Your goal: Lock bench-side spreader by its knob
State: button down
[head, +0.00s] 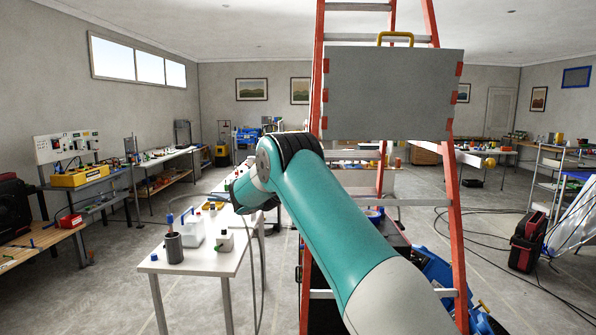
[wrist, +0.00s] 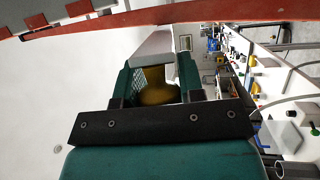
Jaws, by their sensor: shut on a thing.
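The red stepladder (head: 433,25) stands ahead in the head view, with a grey panel across its upper part. In the wrist view, my gripper (wrist: 157,74) is shut on a yellow knob (wrist: 157,96), one green finger on each side. A pale grey spreader bar (wrist: 153,43) lies just beyond the fingertips and reaches toward a red ladder rail (wrist: 120,23). Whether this bar is straight or folded cannot be told. My arm hides the gripper and this knob in the head view. The other spreader (head: 467,157), with a yellow knob (head: 490,162), sticks out on the ladder's right side.
A white bench (head: 185,265) with a dark cup (head: 174,247) and white containers stands left of the ladder, close to my arm. Blue bins (head: 437,272) lie by the ladder's foot. Black cables (head: 500,265) and a red-black case (head: 528,240) are on the floor at right.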

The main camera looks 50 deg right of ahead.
notch_tip(320, 180, up, 2)
jog(key=y+p, duration=0.1)
jog(key=p, duration=0.1)
jog(key=shift+r+n+p, duration=0.1)
jog(key=shift+n+p, duration=0.2)
jog(key=shift+s+a+r+g+y+p, duration=0.1)
jog(key=shift+r+g+y+p, duration=0.35)
jog(key=shift+p, duration=0.65)
jog(key=c, duration=0.8)
grip_release()
jog(key=shift+o, duration=0.2)
